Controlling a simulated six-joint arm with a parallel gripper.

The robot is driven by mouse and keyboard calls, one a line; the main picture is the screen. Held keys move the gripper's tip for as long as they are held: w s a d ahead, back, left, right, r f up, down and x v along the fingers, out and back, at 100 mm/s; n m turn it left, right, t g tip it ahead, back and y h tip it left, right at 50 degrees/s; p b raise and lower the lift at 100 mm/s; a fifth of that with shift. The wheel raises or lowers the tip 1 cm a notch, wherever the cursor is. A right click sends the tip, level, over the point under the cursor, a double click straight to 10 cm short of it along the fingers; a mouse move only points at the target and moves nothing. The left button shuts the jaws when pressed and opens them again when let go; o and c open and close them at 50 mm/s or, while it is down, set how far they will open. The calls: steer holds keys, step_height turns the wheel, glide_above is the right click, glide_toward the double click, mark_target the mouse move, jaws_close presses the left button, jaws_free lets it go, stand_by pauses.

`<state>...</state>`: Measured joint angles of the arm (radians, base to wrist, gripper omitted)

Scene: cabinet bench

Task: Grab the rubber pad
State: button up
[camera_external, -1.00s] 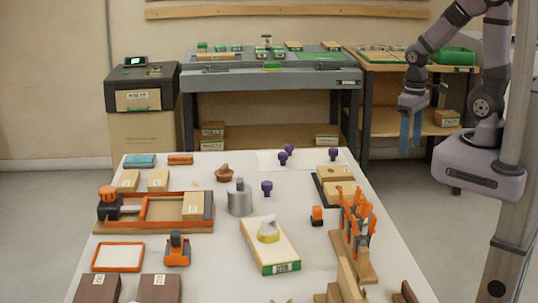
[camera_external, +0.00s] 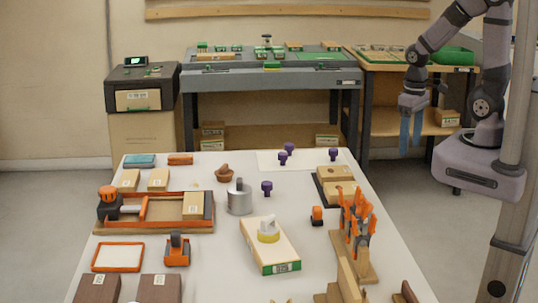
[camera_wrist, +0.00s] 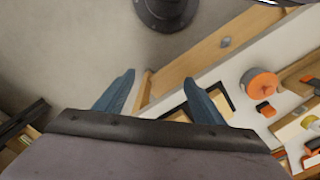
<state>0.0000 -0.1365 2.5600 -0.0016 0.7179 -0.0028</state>
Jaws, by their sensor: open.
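No object is clearly recognisable as the rubber pad. Flat candidates in the external view are a teal block (camera_external: 140,160) at the table's far left, and a white pad in an orange frame (camera_external: 118,257) at the near left. I cannot tell which, if either, it is. My gripper (camera_external: 411,154) hangs to the right of the white table, well away from both, with its blue fingers pointing down. In the wrist view my gripper (camera_wrist: 159,80) has its two blue fingers spread apart with nothing between them.
The white table (camera_external: 215,270) is crowded. A grey mug (camera_external: 239,203), a green-edged box (camera_external: 270,254) and an orange-handled tool rack (camera_external: 355,235) stand on it. A grey workbench (camera_external: 270,79) is behind. A wooden strip (camera_wrist: 200,55) and an orange disc (camera_wrist: 259,84) show in the wrist view.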

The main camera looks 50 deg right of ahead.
stand_by(0.4)
steer(key=c, duration=0.4)
